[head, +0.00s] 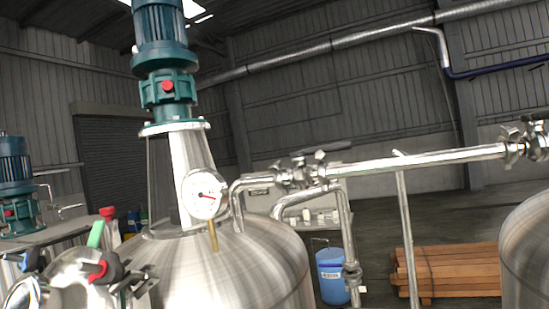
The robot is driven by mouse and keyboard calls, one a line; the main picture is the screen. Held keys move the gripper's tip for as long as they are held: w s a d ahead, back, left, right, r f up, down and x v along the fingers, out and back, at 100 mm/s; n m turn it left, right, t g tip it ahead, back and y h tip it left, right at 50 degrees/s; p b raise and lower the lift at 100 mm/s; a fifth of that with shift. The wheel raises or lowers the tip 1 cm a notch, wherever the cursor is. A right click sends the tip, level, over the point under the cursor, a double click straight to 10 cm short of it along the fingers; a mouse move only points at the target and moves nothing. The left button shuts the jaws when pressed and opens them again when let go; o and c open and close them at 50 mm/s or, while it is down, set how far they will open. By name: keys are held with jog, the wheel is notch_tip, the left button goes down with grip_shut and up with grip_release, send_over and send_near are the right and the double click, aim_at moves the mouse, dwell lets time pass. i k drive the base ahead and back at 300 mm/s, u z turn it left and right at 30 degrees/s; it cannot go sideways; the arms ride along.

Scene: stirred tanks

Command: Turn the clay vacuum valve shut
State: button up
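No handle in the head view is plainly clay-coloured, so I cannot tell which is the clay vacuum valve. At the lower left, small fittings on a shiny metal vessel (72,276) carry a red handle (97,270) and a green handle (95,234). A red knob (107,212) shows just behind the green handle. A steel pipe valve (297,174) with a dark lever (322,148) sits on the line right of the pressure gauge (205,195). My gripper is not in view.
A steel tank (245,265) with a teal motor (163,40) stands at centre left. A horizontal pipe (430,160) runs right, held by a post (407,230). Behind are a blue drum (332,277) and stacked timber (460,270). Another tank (530,250) stands at right.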

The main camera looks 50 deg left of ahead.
aim_at(348, 145)
jog(key=u, duration=0.35)
jog(key=i, duration=0.7)
jog(key=u, duration=0.4)
jog(key=k, duration=0.8)
jog(key=u, duration=0.15)
jog(key=i, duration=0.8)
jog(key=z, duration=0.1)
